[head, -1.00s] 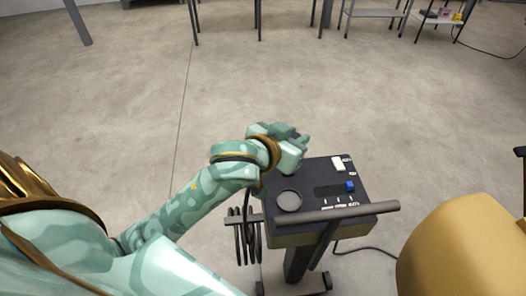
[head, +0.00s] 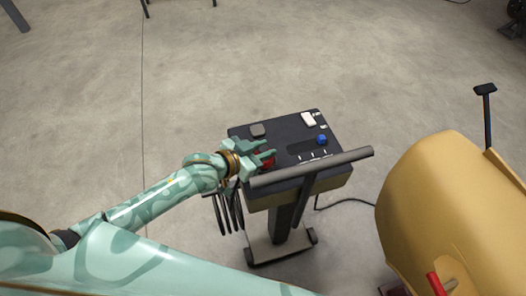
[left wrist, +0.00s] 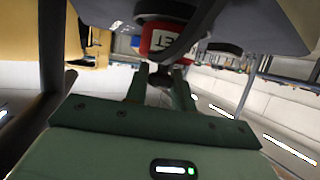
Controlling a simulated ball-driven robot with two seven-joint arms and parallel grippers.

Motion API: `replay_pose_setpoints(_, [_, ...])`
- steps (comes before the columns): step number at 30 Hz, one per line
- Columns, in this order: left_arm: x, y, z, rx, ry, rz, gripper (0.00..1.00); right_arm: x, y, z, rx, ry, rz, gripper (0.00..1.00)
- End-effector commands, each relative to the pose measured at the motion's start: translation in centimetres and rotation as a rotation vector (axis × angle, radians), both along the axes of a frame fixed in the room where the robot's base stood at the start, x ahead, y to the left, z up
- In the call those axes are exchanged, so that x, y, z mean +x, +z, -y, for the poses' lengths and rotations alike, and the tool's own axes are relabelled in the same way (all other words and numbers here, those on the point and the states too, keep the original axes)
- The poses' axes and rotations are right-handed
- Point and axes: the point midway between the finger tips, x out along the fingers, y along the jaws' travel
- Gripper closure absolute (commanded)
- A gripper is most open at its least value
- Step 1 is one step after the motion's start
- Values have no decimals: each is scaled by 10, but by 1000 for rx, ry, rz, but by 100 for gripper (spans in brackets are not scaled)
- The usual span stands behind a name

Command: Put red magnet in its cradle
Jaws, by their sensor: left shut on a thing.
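The red magnet (head: 267,161) shows partly beside my left gripper (head: 268,150), at the left side of the console top. In the left wrist view the red magnet (left wrist: 160,40) has a white label and a dark stem, and my left gripper (left wrist: 160,76) is shut on that stem. A dark curved band crosses in front of the magnet there. The round dark cradle seen earlier on the console top is now hidden behind the gripper and magnet. I cannot tell whether the magnet touches it. My right gripper is not in view.
The black console (head: 290,129) carries a dark rounded knob (head: 257,130), a white switch (head: 308,119) and a blue knob (head: 321,140). A grey handlebar (head: 312,166) crosses its near side. A yellow shell (head: 435,195) stands at the right.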

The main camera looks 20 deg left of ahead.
Motion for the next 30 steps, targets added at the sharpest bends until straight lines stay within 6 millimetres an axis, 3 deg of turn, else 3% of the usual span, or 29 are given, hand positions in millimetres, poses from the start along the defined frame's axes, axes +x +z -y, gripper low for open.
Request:
replay_pose_setpoints(10, [1,-6,0,-1,1,3,100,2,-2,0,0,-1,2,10])
replay_pose_setpoints(11, [0,-7,0,0,1,1,72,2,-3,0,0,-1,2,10])
replay_pose_setpoints(13, [0,-7,0,0,1,1,54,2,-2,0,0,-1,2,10])
replay_pose_setpoints(23, [0,-3,0,-1,1,2,54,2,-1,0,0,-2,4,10])
replay_pose_setpoints(30, [-34,13,-23,1,0,0,54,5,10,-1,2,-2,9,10])
